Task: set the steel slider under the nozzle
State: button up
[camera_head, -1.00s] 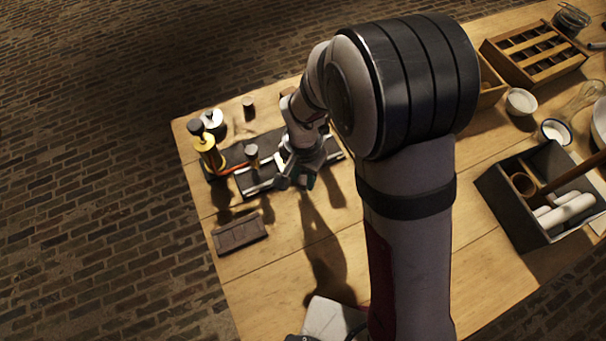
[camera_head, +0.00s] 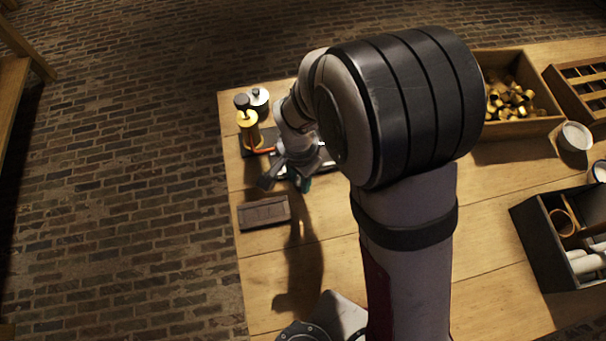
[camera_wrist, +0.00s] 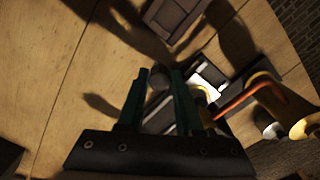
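My gripper (camera_head: 285,183) is low over the dark rail fixture (camera_head: 323,162) at the table's left end. It also shows in the wrist view (camera_wrist: 161,75). Its teal fingers are apart, with a round grey knob (camera_wrist: 160,77) in the gap between the tips; I cannot tell whether they touch it. A bright metal piece (camera_wrist: 205,91) by the rails may be the steel slider. The nozzle tip is hard to make out; a red-orange tube (camera_wrist: 238,101) leads from the brass pump (camera_head: 248,132). My gripper hides much of the fixture in the head view.
A dark flat tray (camera_head: 264,212) lies in front of the fixture. A grey-lidded jar (camera_head: 259,101) stands behind the pump. A box of brass parts (camera_head: 515,127), a white bowl (camera_head: 575,136) and a black divided caddy (camera_head: 535,250) are at right. The front middle has bare wood.

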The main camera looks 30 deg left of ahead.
jog(key=o, duration=0.4)
jog(key=shift+a, duration=0.15)
jog(key=shift+o, duration=0.2)
notch_tip(320, 180, up, 16)
jog(key=s+d+r+m, duration=0.2)
jog(key=d+r, duration=0.1)
jog(key=d, duration=1.4)
jog(key=s+d+f+m+y, duration=0.1)
jog(key=s+d+f, duration=0.1)
jog(key=s+d, duration=0.5)
jog(key=shift+s+d+y, duration=0.15)
jog(key=shift+d+y, duration=0.05)
jog(key=shift+y, duration=0.2)
